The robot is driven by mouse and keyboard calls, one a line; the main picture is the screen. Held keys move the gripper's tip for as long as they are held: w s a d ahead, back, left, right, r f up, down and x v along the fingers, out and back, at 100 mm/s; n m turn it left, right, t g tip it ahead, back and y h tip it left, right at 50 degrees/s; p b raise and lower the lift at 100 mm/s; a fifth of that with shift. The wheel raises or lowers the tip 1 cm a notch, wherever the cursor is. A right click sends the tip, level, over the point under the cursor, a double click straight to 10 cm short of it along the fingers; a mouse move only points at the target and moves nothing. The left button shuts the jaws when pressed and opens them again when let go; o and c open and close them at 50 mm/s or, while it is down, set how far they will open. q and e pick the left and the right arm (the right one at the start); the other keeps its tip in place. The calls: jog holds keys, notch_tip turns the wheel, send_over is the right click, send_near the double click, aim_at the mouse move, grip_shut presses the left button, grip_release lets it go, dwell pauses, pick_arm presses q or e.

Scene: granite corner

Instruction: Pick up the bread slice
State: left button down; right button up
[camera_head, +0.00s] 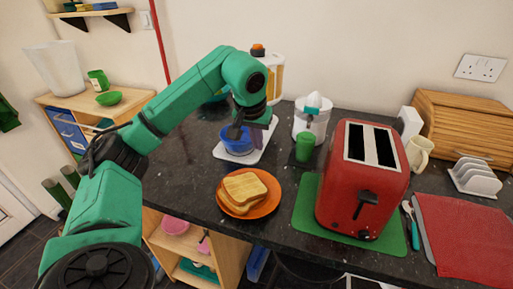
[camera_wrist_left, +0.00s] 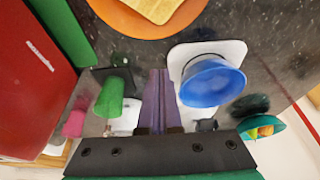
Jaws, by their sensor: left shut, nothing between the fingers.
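Toasted bread slices (camera_head: 245,186) lie stacked on an orange plate (camera_head: 271,203) near the counter's front edge. In the left wrist view, part of the bread (camera_wrist_left: 156,7) and the plate (camera_wrist_left: 118,20) show at the top, cut off by the frame. My left gripper (camera_head: 259,147) is above the counter behind the plate, beside the blue bowl (camera_head: 231,146). Its purple fingers (camera_wrist_left: 159,72) are together and empty, apart from the bread. My right gripper is not in view.
The blue bowl (camera_wrist_left: 211,83) stands on a white kitchen scale (camera_head: 246,157). A green cup (camera_head: 305,148) and white juicer (camera_head: 312,116) stand right of the gripper. A red toaster (camera_head: 345,200) on a green mat (camera_head: 300,214) stands right of the plate. Bare counter lies left of the plate.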

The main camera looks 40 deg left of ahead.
aim_at(257, 170)
pick_arm(q)
jog(key=x, duration=0.7)
jog(key=shift+s+p, duration=0.2)
jog(key=shift+p, duration=0.15)
jog(key=s, duration=0.1)
jog(key=s+d, duration=0.1)
jog(key=s, duration=0.1)
jog(key=shift+s+d+p, duration=0.15)
jog(key=shift+s+p, duration=0.2)
jog(key=shift+w, duration=0.15)
